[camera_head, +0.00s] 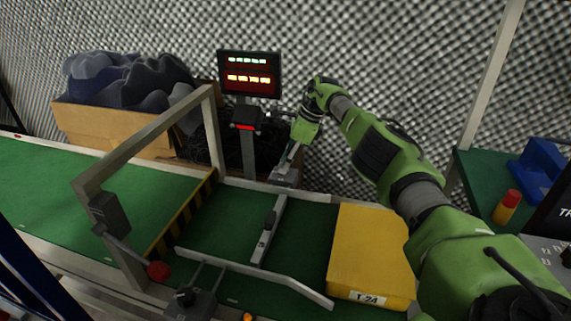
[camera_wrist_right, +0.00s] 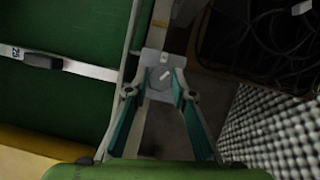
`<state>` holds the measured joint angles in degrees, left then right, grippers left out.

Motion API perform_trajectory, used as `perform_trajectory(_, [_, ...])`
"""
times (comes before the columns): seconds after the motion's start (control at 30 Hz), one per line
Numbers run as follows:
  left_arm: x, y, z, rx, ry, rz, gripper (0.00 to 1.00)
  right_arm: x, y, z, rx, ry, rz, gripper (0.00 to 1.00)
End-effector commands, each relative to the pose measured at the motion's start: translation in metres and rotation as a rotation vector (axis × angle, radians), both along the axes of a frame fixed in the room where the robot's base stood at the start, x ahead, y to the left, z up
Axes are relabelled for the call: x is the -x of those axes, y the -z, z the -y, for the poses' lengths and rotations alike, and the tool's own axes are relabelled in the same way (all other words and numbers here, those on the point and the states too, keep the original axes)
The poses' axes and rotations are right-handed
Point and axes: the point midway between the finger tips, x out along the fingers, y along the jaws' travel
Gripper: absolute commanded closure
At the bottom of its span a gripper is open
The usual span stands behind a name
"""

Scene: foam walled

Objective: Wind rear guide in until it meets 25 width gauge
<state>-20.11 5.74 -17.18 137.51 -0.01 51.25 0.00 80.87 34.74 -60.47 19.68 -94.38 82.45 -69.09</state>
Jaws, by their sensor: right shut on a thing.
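My right gripper (camera_head: 286,166) reaches over the far side of the green conveyor, shut on the grey rear guide knob (camera_wrist_right: 160,78). In the right wrist view its two fingers (camera_wrist_right: 158,92) stand either side of that knob. The rear guide (camera_head: 315,193) is a pale rail along the far belt edge. The 25 width gauge (camera_head: 269,228) is a light bar with a black handle, lying across the belt; its "25" label shows in the wrist view (camera_wrist_right: 40,60). The gauge's far end lies close to the rear guide; I cannot tell whether they touch. My left gripper is out of view.
The front guide (camera_head: 255,275) runs along the near side. A yellow box marked T-24 (camera_head: 368,255) sits on the belt at right. A grey gate frame (camera_head: 150,135) stands at left. A display (camera_head: 250,75) and a foam-filled carton (camera_head: 115,130) are behind.

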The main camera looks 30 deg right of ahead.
Motion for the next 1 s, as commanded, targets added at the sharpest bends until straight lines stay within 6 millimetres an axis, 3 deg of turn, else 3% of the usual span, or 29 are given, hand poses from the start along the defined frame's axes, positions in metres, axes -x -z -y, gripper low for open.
perform_trajectory(0.47, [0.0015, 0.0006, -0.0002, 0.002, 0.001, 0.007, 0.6, 0.0003, 0.0002, 0.001, 0.002, -0.004, -0.001, 0.99])
perform_trajectory(0.5, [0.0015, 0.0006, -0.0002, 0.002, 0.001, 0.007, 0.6, 0.0003, 0.0002, 0.001, 0.002, -0.003, -0.001, 0.69])
perform_trajectory(0.53, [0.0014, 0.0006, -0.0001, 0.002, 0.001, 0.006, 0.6, 0.0003, 0.0002, 0.001, 0.002, -0.003, -0.001, 0.62])
perform_trajectory(1.0, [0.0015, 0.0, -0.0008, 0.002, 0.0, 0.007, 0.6, 0.0019, -0.0069, 0.0036, 0.002, -0.004, 0.001, 0.61])
